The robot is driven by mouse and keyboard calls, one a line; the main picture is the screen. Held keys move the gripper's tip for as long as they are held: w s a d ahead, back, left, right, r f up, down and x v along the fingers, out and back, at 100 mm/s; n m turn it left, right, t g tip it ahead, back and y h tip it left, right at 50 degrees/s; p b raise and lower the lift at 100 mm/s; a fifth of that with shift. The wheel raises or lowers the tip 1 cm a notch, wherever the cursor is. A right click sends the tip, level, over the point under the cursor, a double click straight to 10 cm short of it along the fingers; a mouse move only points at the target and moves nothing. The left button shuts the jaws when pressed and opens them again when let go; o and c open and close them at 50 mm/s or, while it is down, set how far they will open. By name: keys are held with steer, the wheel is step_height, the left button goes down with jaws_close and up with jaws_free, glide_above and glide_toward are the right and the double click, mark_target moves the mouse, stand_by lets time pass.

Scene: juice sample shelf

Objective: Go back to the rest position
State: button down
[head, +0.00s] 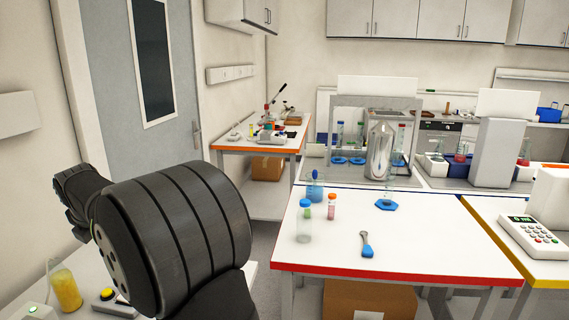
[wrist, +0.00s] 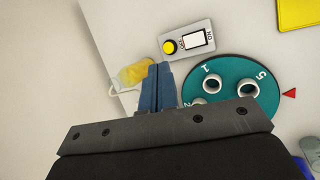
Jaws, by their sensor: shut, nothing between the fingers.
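My gripper (wrist: 160,70) shows in the wrist view as two blue fingers pressed together, with nothing between them. It is above a pale bench, beside a container of yellow juice (wrist: 134,75) at its left and a teal numbered disc (wrist: 228,70) at its right. In the head view my dark arm fills the lower left, and the gripper itself is hidden. The juice container also shows there at the lower left (head: 66,290).
A small box with a yellow button (wrist: 188,40) sits beside the teal disc. In the head view, a white table with a red edge (head: 340,255) holds a clear bottle (head: 304,222), a blue-based beaker (head: 314,188) and a blue-ended tool (head: 367,248). A grey door (head: 150,70) stands behind my arm.

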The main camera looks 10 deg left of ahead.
steer(key=shift+s+d+r+n+g, duration=0.3)
steer(key=shift+s+r+g, duration=0.15)
steer(key=shift+s, duration=0.1)
steer(key=shift+s+d+r+n+g, duration=0.25)
steer(key=shift+s+r+n+g, duration=0.05)
steer(key=shift+s+r+g, duration=0.2)
